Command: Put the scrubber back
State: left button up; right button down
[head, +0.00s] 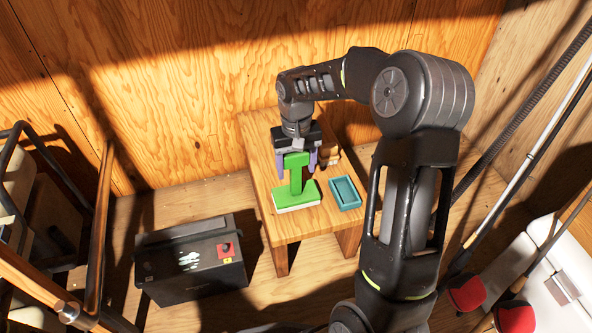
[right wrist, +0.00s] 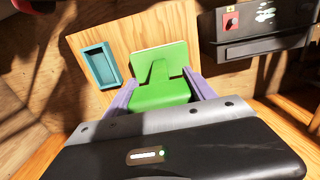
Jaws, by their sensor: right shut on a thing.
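The scrubber (head: 295,188) is green with a wide flat base, a pale underside and an upright handle. It is upright at the front of the small wooden table (head: 300,226); I cannot tell whether its base touches the top. My right gripper (head: 297,165) comes from above, with its purple fingers shut on the handle. In the right wrist view the scrubber (right wrist: 160,85) sits between the two fingers (right wrist: 160,92). A teal tray (head: 335,190) lies just right of the scrubber on the table, and it also shows in the right wrist view (right wrist: 90,66). My left gripper is not in view.
A brown object (head: 329,157) stands behind the gripper, partly hidden. A black box (head: 190,262) with a red part is on the floor left of the table. Rods with red reels (head: 468,294) and a white cooler (head: 555,275) are at right. A wooden wall rises behind.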

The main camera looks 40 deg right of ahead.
jog(key=shift+f, duration=0.15)
jog(key=shift+f, duration=0.15)
jog(key=shift+c, duration=1.6)
grip_release()
notch_tip(320, 180, up, 12)
jog(key=p, duration=0.4)
jog(key=shift+r+p, duration=0.2)
jog(key=shift+p, duration=0.15)
